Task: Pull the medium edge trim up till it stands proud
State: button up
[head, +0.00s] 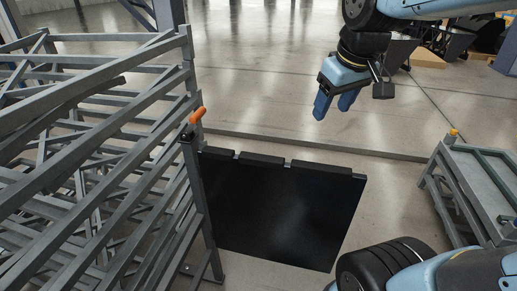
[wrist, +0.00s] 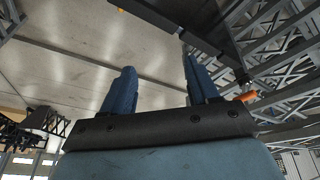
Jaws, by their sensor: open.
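A black upright panel (head: 285,212) stands beside the rack, with dark trim pieces in a row along its top edge. The medium edge trim (head: 262,159) appears to be the middle piece, between a shorter one (head: 219,153) at the left and a longer one (head: 327,169) at the right. Narrow gaps separate them. My gripper (head: 333,104) is open and empty, above and right of the panel in the head view, apart from it. In the wrist view my two blue fingers (wrist: 157,66) are spread. The dark panel (wrist: 205,30) shows at the top; its trims cannot be told apart there.
A grey metal rack (head: 90,120) fills the left, with an orange handle (head: 197,115) on its post near the panel's left corner. A grey bench (head: 477,190) stands at the right. Open concrete floor lies behind the panel.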

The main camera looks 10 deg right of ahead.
jog(key=w+a+f+n+g, duration=0.2)
jog(key=w+a+n, duration=0.3)
jog(key=w+a, duration=0.2)
jog(key=n+g, duration=0.2)
jog(key=n, duration=0.3)
send_near(262, 156)
jog(key=shift+h, duration=0.3)
jog(key=f, duration=0.8)
jog(key=shift+a, duration=0.35)
jog(key=shift+c, duration=0.4)
jog(key=shift+r, duration=0.1)
grip_shut()
